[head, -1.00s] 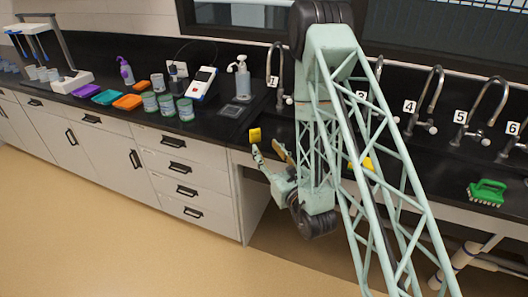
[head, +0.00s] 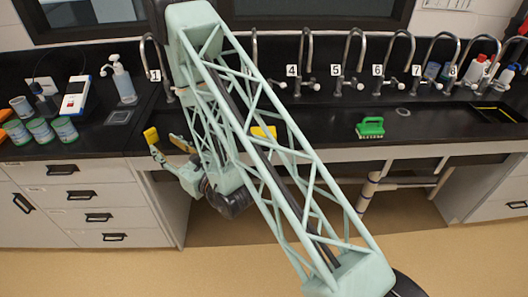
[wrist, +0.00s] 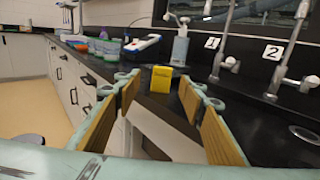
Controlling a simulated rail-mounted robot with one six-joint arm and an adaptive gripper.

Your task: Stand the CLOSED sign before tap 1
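A small yellow sign (head: 151,135) with dark, unreadable lettering stands upright near the counter's front edge, left of the sink. In the wrist view the sign (wrist: 161,79) shows between and beyond my fingertips, with a gap on each side. My gripper (head: 168,149) is open and empty; its wide-spread fingers also show in the wrist view (wrist: 162,86). Tap 1 (head: 157,62) stands at the back of the counter, behind and slightly right of the sign; its number label also shows in the wrist view. Another yellow object (head: 264,132) is partly hidden by my arm.
A soap dispenser (head: 122,80), a white device (head: 75,97) and several green-labelled jars (head: 64,130) stand left of tap 1. A green brush (head: 370,127) lies to the right. Several more taps line the back wall. My arm's lattice hides part of the counter.

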